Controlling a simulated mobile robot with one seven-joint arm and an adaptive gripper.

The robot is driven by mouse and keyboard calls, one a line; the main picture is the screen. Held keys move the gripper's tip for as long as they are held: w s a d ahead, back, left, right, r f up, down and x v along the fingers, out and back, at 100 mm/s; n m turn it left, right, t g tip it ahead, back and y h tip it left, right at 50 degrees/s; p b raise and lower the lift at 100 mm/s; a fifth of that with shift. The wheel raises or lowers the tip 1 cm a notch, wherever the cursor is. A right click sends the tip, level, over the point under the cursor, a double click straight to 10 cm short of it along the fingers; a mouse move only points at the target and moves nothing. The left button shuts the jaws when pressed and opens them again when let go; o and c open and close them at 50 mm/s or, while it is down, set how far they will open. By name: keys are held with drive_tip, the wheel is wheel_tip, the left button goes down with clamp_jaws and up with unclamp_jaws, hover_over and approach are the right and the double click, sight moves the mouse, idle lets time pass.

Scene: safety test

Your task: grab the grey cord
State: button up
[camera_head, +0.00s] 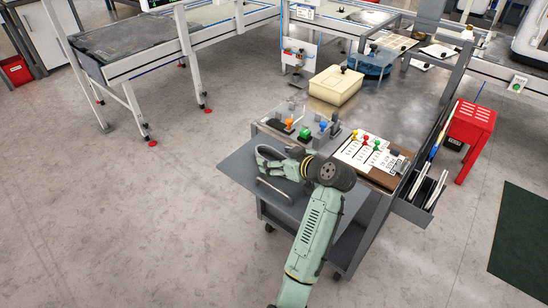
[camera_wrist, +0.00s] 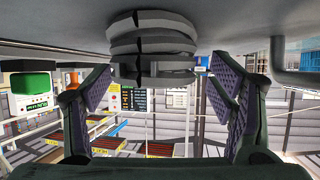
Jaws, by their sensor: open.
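The grey cord (camera_wrist: 152,45) is a stacked coil on the grey worktop (camera_wrist: 60,36); the wrist view is upside down, so the worktop is at its top. My gripper (camera_wrist: 160,88) is open, with a dark pad on either side of the coil in the picture. No grip on the cord shows, and contact cannot be told. In the head view my gripper (camera_head: 270,163) is low over the front left part of the worktop (camera_head: 232,171). My arm comes from the lower right. The cord is hard to make out from the gripper there.
A green button block (camera_head: 305,134) and an orange one (camera_head: 289,124) stand behind the gripper. A grey bar handle (camera_head: 276,190) is in front of it. A yellowish box (camera_head: 336,86) is farther back. A label board (camera_head: 362,151) lies to the right.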

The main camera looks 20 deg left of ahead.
drive_tip(key=shift+c, duration=0.3)
drive_tip(key=c, duration=1.3)
